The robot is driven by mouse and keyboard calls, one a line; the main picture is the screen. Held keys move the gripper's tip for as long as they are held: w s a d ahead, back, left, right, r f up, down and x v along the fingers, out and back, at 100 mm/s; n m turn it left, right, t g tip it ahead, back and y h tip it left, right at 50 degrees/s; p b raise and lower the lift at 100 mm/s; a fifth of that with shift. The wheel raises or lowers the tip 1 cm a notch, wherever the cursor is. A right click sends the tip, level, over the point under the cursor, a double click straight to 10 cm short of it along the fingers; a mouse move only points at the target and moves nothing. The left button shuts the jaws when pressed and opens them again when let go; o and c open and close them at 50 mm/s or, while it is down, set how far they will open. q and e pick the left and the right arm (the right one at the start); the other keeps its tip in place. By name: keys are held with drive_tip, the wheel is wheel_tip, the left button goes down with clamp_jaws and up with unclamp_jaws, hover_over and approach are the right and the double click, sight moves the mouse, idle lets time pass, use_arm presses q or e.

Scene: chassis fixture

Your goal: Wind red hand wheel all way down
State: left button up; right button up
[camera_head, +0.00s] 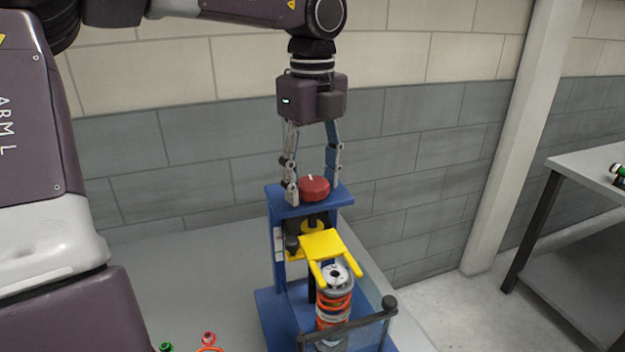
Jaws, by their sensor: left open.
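The red hand wheel (314,188) sits on top of the blue frame (282,206) of the fixture. My left gripper (312,190) points straight down over it, open, with one finger on each side of the wheel. Whether the fingers touch the wheel's rim I cannot tell. Below the wheel, a yellow forked plate (322,244) reaches forward over the top of a spring and damper unit (334,308) with orange-red coils. The unit stands upright in the fixture. My right gripper is not in view.
A dark bar with a clear guard (350,328) stands in front of the spring unit. Small green and red parts (208,338) lie on the grey table (190,270) at lower left. A second table (590,170) and a pale pillar (515,130) stand at right. A brick wall is behind.

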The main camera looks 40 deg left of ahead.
use_arm(q)
drive_tip(key=n, duration=0.7)
drive_tip(key=shift+n, duration=0.4)
drive_tip(key=n, duration=0.3)
drive_tip(key=shift+n, duration=2.1)
